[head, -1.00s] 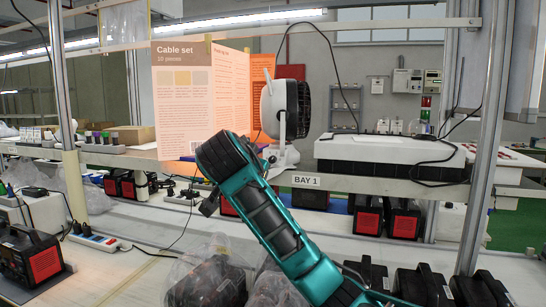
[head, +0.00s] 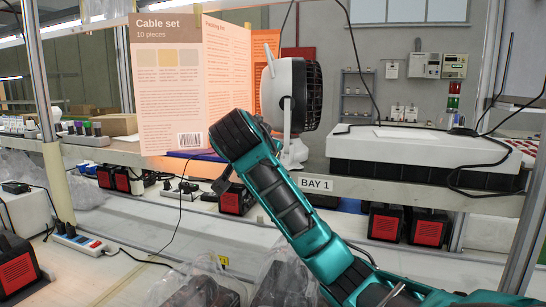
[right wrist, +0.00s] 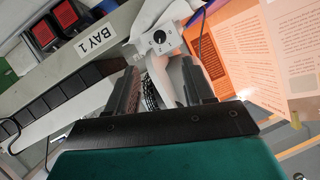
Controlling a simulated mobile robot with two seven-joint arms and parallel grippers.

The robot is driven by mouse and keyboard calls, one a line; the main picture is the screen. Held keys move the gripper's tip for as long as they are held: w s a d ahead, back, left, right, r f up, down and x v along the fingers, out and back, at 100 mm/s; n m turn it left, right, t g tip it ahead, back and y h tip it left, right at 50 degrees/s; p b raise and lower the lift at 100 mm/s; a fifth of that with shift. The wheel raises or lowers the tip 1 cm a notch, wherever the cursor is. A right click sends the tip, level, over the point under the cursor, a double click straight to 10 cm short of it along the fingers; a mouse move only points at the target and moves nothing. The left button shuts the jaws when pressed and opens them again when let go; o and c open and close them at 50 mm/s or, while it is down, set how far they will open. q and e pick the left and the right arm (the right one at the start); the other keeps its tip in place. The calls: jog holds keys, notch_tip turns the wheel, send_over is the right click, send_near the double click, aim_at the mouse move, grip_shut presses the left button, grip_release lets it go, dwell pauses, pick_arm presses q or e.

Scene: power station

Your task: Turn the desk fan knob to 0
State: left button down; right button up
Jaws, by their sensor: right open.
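The desk fan (head: 291,95), white with a dark grille, stands on the shelf above the BAY 1 label. Its knob (right wrist: 160,38) shows in the right wrist view as a small black dial on a white face with markings around it. Where the dial points is too small to read surely. My right gripper (right wrist: 159,66) is open and empty, its two dark fingers apart, with the knob beyond their tips and roughly between them in that picture. My left gripper is not in view.
A tall printed board titled Cable set (head: 168,85) stands left of the fan. A long white-topped unit (head: 425,147) with a black cable lies right of it. The BAY 1 label (head: 315,184) is on the shelf edge. Red-and-black boxes (head: 384,223) sit below.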

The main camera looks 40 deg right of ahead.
jog(key=p+x, duration=0.1)
jog(key=x, duration=1.1)
jog(key=shift+d, duration=0.15)
grip_shut()
